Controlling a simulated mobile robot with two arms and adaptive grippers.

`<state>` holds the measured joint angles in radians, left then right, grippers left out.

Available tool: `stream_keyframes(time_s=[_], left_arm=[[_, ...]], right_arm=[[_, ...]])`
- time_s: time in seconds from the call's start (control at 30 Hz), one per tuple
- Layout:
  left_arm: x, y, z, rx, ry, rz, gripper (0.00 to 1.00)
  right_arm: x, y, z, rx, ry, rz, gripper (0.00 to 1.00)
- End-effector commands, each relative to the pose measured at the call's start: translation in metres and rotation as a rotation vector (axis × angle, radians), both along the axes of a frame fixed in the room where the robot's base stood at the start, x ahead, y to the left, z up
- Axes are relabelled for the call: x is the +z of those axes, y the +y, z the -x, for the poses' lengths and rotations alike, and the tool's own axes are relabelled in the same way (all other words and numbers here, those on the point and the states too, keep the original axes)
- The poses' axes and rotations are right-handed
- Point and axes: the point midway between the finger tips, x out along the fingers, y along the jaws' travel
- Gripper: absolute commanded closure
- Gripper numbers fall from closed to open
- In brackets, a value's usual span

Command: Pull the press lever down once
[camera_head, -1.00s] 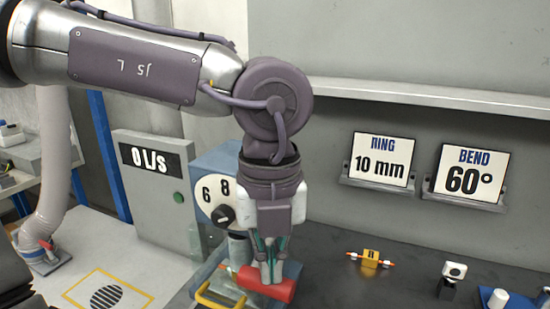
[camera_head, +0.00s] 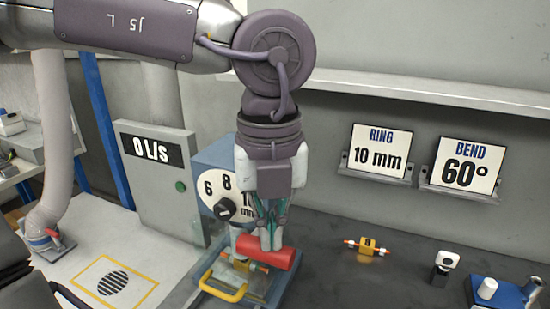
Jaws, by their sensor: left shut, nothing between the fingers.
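The press (camera_head: 216,158) is a blue box with a white dial marked 6, 8 and 10 mm, left of centre on the dark bench. Its lever shows as a red cylindrical handle (camera_head: 284,260) in front of the dial. My left gripper (camera_head: 270,247) points down with its fingers shut and empty, the tips at the top of the red handle. I cannot tell whether they touch it. The gripper hides part of the dial and the lever's arm. Below the handle, a small yellow-orange piece (camera_head: 245,264) shows in the press. My right gripper is not in view.
A yellow handle (camera_head: 222,288) sticks out low at the press front. A yellow connector with orange ends (camera_head: 367,246) lies on the bench (camera_head: 330,280). A small camera-like block (camera_head: 446,260) and a blue fixture (camera_head: 500,292) stand at right. Signs read RING 10 mm and BEND 60°.

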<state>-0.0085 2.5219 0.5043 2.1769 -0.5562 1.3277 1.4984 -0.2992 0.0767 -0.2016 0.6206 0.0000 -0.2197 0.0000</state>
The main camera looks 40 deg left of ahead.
Motion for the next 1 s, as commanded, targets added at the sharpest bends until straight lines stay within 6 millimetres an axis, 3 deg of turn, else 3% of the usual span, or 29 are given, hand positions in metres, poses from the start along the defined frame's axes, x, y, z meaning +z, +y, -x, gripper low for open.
stream_keyframes(time_s=[0.77,1.0], left_arm=[[0.029,0.001,-0.005,0.000,0.001,0.000,1.00],[0.047,0.003,-0.010,0.002,0.001,-0.001,1.00]], right_arm=[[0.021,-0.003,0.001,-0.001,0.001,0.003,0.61],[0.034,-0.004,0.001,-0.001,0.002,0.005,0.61]])
